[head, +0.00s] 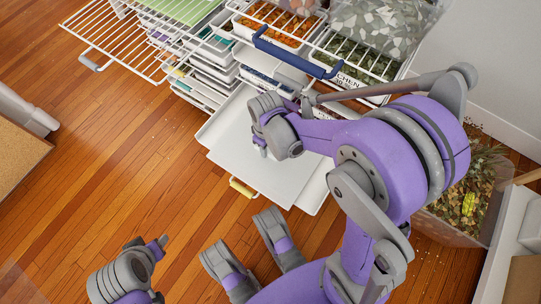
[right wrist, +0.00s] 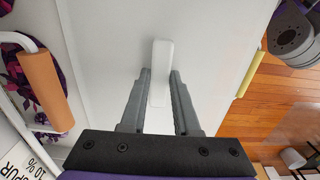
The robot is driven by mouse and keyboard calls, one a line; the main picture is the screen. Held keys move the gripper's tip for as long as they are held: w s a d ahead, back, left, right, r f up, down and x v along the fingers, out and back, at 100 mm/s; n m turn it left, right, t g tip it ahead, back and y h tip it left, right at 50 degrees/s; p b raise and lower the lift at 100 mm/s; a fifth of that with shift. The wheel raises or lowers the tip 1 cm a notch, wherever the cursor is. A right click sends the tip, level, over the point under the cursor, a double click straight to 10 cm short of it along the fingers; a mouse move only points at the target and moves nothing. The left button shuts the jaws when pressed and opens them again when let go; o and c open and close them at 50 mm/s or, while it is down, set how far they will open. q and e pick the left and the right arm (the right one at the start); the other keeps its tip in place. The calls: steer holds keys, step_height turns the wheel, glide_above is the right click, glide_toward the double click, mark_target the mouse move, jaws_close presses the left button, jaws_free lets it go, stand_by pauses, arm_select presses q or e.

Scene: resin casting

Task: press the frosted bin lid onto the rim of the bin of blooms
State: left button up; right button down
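The frosted bin lid (head: 240,130) looks like the pale flat panel below my right gripper in the head view. In the right wrist view the lid (right wrist: 105,35) fills the middle, with a raised white handle (right wrist: 161,50) at its centre. My right gripper (right wrist: 160,75) has its grey fingers on both sides of the handle, which fills the gap at the tips. A clear bin (head: 450,229) of leafy, brown and yellow blooms stands at the right, partly behind my right arm; it looks like the bin of blooms. My left gripper (head: 148,243) is at lower left, away from both.
Stacked white trays (head: 210,75) and a tray of orange blooms (head: 275,22) are behind. A yellow handle (head: 242,188) lies beside the lid.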

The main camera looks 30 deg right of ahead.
steer(key=shift+r+p, duration=2.05)
steer(key=shift+r, duration=0.55)
steer(key=shift+f, duration=0.1)
